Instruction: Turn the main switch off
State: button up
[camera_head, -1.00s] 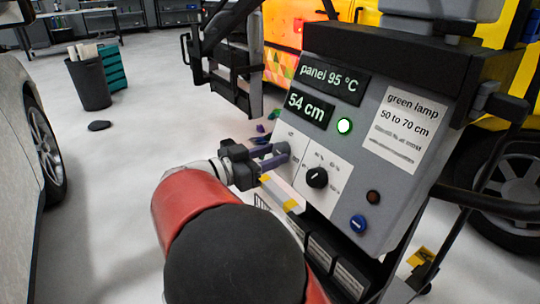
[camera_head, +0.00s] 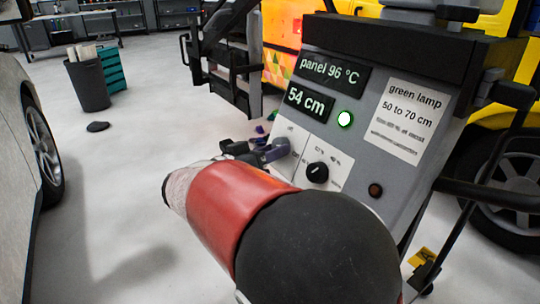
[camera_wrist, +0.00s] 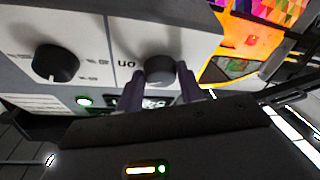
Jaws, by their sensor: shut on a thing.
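The grey panel (camera_head: 375,165) carries a dark round knob (camera_wrist: 160,69), the main switch, at its left side; the label "on" appears upside down beside it in the wrist view. My gripper (camera_wrist: 161,88) is shut on this knob, one purple finger on each side. In the head view my gripper (camera_head: 268,153) reaches the panel's left edge, and my red and black arm hides part of it. A green lamp (camera_head: 345,119) is lit. The displays read "panel 96 °C" (camera_head: 331,73) and "54 cm" (camera_head: 311,100).
A black dial (camera_head: 317,172) sits right of the switch, with a dark red button (camera_head: 375,190) lower right. A paper note (camera_head: 408,118) is on the panel. A black handle bar (camera_head: 485,198) juts out at right. A car (camera_head: 30,150) stands at left; the floor between is mostly clear.

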jog(key=n+y, duration=0.1)
jog(key=n, duration=0.1)
jog(key=n+y, duration=0.1)
jog(key=n, duration=0.2)
jog(key=n+t+y, duration=0.1)
jog(key=n, duration=0.1)
jog(key=shift+s+d+r+n+b, duration=0.2)
jog(key=shift+d+r+n+b, duration=0.1)
jog(key=shift+d+n, duration=0.1)
jog(key=shift+d+r+n+g+y+p, duration=0.15)
jog(key=shift+n+y+p, duration=0.25)
jog(key=shift+n, duration=0.75)
jog(key=shift+a+n+g+y+p, duration=0.15)
jog(key=shift+n+y+p, duration=0.3)
jog(key=shift+n, duration=0.65)
jog(key=shift+d+r+n+g+y+p, duration=0.15)
jog(key=shift+n+y+p, duration=0.25)
jog(key=shift+n, duration=0.75)
jog(key=shift+f, duration=0.1)
jog(key=o, duration=1)
jog(key=v, duration=0.8)
jog(key=shift+w, duration=0.1)
